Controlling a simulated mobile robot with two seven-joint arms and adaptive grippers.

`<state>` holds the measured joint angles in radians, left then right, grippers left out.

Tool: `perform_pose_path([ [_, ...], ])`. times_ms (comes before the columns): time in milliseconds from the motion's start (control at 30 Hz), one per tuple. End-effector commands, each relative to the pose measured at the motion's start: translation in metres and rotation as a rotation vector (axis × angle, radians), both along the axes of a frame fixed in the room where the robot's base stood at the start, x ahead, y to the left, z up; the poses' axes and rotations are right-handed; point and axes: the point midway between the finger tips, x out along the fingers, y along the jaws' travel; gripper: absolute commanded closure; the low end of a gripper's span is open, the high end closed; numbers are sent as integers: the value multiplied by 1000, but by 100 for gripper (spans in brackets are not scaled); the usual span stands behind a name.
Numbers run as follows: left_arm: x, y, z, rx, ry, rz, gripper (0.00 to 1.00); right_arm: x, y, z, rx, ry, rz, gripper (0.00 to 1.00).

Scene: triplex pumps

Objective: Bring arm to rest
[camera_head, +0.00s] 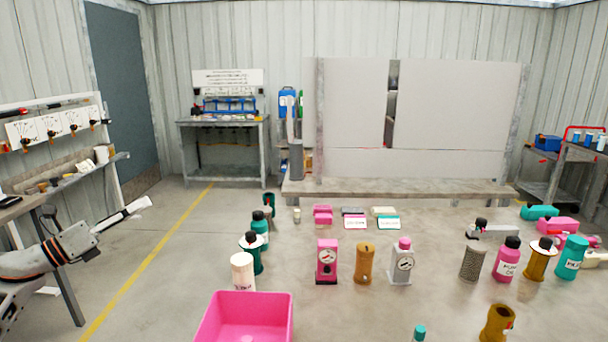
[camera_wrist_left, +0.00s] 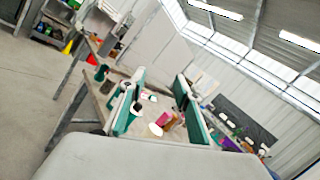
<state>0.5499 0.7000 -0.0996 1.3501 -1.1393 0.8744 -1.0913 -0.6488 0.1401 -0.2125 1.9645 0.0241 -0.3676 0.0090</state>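My left arm (camera_head: 50,256) comes in from the left edge in the head view. It reaches to the right and slightly up, over the floor beside the left workbench. Its gripper (camera_head: 132,211) has pale fingers pointing right and holds nothing that I can see. In the left wrist view the two teal finger pads of my left gripper (camera_wrist_left: 158,95) stand well apart. The space between them shows only the distant table and its objects. My right arm and gripper are in neither view.
The big table (camera_head: 330,308) ahead carries several bottles, pump parts and a pink bin (camera_head: 243,318) at its near left.

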Motion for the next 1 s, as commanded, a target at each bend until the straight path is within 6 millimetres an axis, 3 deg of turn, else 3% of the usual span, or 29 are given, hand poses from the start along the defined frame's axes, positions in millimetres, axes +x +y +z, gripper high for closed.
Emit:
perform_pose_path([
  [100,20,44,30,-326,76,111,67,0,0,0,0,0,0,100],
  [267,41,114,42,-803,200,235,67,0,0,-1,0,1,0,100],
  [400,50,166,28,-1183,304,317,67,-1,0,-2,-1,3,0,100],
  [500,53,193,10,-1409,368,363,67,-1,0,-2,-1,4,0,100],
  [700,52,229,-36,-1797,480,448,67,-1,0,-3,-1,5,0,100],
  [1000,30,147,-155,-1803,673,475,67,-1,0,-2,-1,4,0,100],
])
